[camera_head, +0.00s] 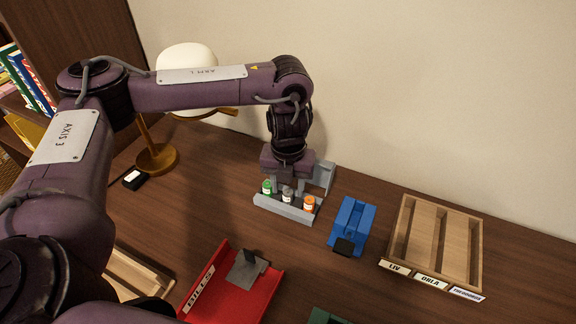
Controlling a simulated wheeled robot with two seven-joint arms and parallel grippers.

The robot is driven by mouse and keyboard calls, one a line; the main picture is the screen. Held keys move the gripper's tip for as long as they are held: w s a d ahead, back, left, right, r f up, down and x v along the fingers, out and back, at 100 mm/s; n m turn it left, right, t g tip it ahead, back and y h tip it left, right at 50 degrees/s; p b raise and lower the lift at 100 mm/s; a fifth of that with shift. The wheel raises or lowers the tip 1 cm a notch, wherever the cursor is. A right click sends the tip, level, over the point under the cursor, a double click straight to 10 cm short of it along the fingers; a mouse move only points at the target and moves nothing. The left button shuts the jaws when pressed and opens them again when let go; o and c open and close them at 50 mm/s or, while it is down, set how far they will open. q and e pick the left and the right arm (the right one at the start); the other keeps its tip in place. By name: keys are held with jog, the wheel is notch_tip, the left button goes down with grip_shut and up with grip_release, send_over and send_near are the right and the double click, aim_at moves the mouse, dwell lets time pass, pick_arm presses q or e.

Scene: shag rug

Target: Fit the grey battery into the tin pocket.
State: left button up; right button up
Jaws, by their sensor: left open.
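Small cylinders stand in a row in a light grey holder (272,206): a green-topped one (267,187), a grey one that looks like the grey battery (287,195), and an orange-topped one (309,203). My left gripper (287,187) points down at the holder, open, with its fingers close over the grey one. I cannot tell whether they touch it. The gripper hides part of the holder's back. No tin pocket can be clearly identified; a flat grey piece with a dark upright part (247,268) lies in the red tray. My right gripper is not in view.
Right of the holder are a blue block-like item (351,222) with a black part and a wooden tray (398,236) with name labels. A red tray (220,273) labelled BILLS is in front. A lamp (158,156) stands at left. Bare table lies between holder and red tray.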

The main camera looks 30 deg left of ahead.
aim_at(288, 190)
pick_arm(q)
notch_tip(288, 190, up, 4)
jog(key=shift+w+r+p, duration=0.1)
jog(key=shift+r+p, duration=0.1)
jog(key=shift+p, duration=0.45)
notch_tip(288, 190, up, 7)
jog(key=p, duration=0.1)
jog(key=shift+f+p, duration=0.2)
jog(key=shift+p, duration=0.2)
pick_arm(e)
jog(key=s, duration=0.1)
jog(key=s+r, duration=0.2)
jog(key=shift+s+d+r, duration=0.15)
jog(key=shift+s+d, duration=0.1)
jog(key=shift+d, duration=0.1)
